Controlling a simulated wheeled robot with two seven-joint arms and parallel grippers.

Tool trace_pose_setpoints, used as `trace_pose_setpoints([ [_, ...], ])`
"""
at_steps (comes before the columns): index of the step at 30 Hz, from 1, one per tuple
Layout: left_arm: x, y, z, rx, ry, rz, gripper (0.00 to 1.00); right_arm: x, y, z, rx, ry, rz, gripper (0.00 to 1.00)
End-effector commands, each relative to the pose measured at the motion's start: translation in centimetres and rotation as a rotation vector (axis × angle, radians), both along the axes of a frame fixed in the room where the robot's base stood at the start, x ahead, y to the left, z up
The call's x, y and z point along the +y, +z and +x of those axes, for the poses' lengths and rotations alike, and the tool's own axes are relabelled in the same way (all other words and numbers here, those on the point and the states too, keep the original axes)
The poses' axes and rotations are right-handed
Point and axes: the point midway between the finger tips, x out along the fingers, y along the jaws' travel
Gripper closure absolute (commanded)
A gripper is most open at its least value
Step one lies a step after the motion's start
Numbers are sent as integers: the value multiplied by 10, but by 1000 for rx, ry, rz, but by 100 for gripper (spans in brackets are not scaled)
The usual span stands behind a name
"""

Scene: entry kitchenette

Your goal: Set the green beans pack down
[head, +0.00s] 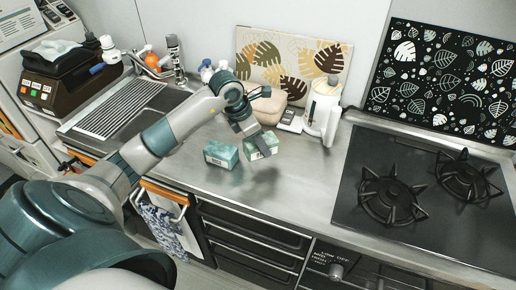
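Two small teal-green and white packs are at the middle of the counter in the head view. My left gripper (261,143) reaches down from the upper left onto the right-hand pack (270,146), with a dark finger across its front. It appears shut on this pack; the far finger is hidden. A dark shadow lies on the counter below the pack, and I cannot tell whether its base touches. The other pack (221,154) stands just to the left, with a narrow gap. The labels are too small to read, so I cannot tell which holds green beans. My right gripper is not in view.
A white jug (321,108) and a patterned board (290,62) stand behind the packs. A black stove (425,190) is on the right. A sink with drainer (118,108) is on the left. The steel counter (290,195) in front of the packs is clear.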

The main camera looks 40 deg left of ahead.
Motion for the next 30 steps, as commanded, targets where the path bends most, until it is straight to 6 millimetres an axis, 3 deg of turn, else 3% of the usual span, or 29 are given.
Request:
trace_pose_setpoints([
  [14, 8, -5, -1, -1, -1, 0, 84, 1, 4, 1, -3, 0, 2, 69],
  [25, 7, -41, -2, 1, 0, -2, 84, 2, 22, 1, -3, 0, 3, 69],
  [30, 8, -45, -1, -2, -1, 1, 84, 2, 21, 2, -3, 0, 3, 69],
])
